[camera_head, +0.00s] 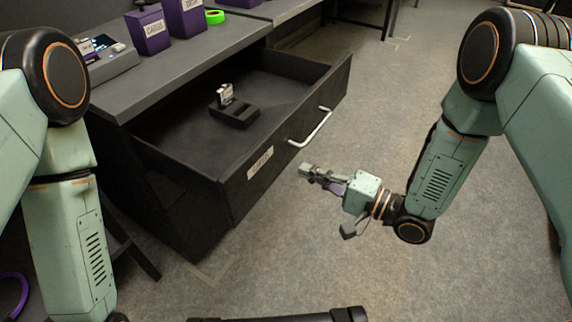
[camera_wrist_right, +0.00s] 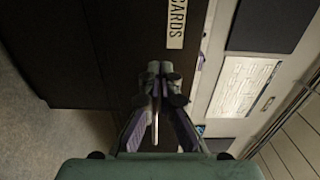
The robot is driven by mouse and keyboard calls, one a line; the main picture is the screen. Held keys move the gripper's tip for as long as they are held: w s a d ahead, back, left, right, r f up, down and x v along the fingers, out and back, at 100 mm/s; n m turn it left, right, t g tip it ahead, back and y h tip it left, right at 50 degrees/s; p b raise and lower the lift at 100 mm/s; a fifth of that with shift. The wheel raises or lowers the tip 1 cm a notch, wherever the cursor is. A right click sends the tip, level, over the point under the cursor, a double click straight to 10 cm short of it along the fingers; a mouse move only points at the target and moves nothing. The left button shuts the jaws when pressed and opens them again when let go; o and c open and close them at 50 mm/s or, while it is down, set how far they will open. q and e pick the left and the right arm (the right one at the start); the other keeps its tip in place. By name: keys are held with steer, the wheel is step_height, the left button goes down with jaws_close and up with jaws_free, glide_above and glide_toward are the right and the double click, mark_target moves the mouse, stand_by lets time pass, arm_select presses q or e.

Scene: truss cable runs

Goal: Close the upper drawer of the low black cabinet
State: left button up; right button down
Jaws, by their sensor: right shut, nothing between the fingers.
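The low black cabinet (camera_head: 104,82) stands at the left in the head view. Its upper drawer (camera_head: 192,158) is pulled well out, with its inside exposed. The drawer front has a pale bar handle (camera_head: 311,128) and a white label (camera_head: 260,163); the label reads "CARDS" in the right wrist view (camera_wrist_right: 176,24). A small black holder with a light item (camera_head: 234,110) is inside the drawer. My right gripper (camera_head: 305,171) is shut and empty, in front of the drawer front and below the handle, apart from it. My left arm shows, but its gripper is out of frame.
Purple boxes (camera_head: 149,31), a green tape roll (camera_head: 214,17) and a grey device (camera_head: 104,58) are on the cabinet top. Open grey floor (camera_head: 400,85) lies right of the drawer. A purple ring-like thing (camera_head: 14,283) shows at the lower left edge.

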mark_target(273, 156)
steer(key=b+x, duration=0.1)
steer(key=x, duration=0.4)
steer(key=shift+a+f+b, duration=0.1)
steer(key=shift+a+b, duration=0.1)
steer(key=shift+b, duration=0.1)
steer(key=shift+w+a, duration=0.4)
steer(key=shift+w, duration=0.05)
